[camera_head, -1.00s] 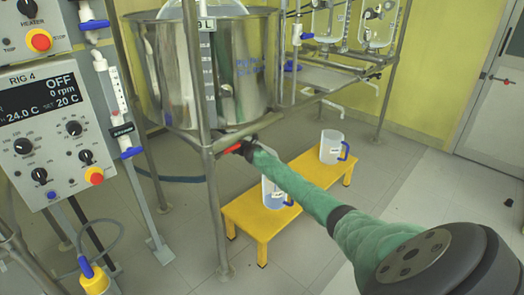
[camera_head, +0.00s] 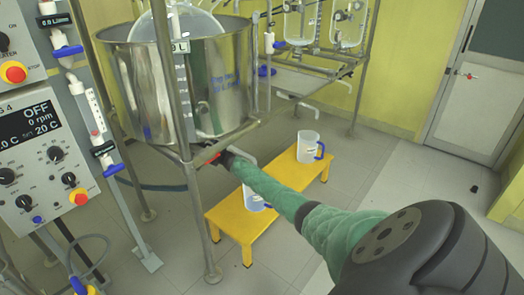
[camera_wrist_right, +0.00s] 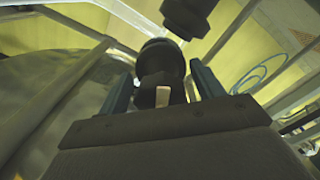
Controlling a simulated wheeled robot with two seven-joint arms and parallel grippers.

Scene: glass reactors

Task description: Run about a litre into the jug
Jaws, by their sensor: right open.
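A steel vessel (camera_head: 185,85) hangs in a tube frame. Below its rim at the front, a red valve handle (camera_head: 212,158) sticks out. My right gripper (camera_head: 229,160) is at the right end of this handle, jaws open; whether it touches cannot be told. In the right wrist view, my two fingers (camera_wrist_right: 162,92) stand apart on either side of a dark round fitting (camera_wrist_right: 160,58). A clear jug with a blue handle (camera_head: 254,203) stands on the yellow bench below, partly hidden by my right arm. Its contents cannot be made out. My left gripper is not in view.
A second jug (camera_head: 308,147) stands farther back on the yellow bench (camera_head: 236,222). A control panel (camera_head: 40,150) and white pipes with blue valves stand at the left. Glass reactors (camera_head: 345,25) hang behind.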

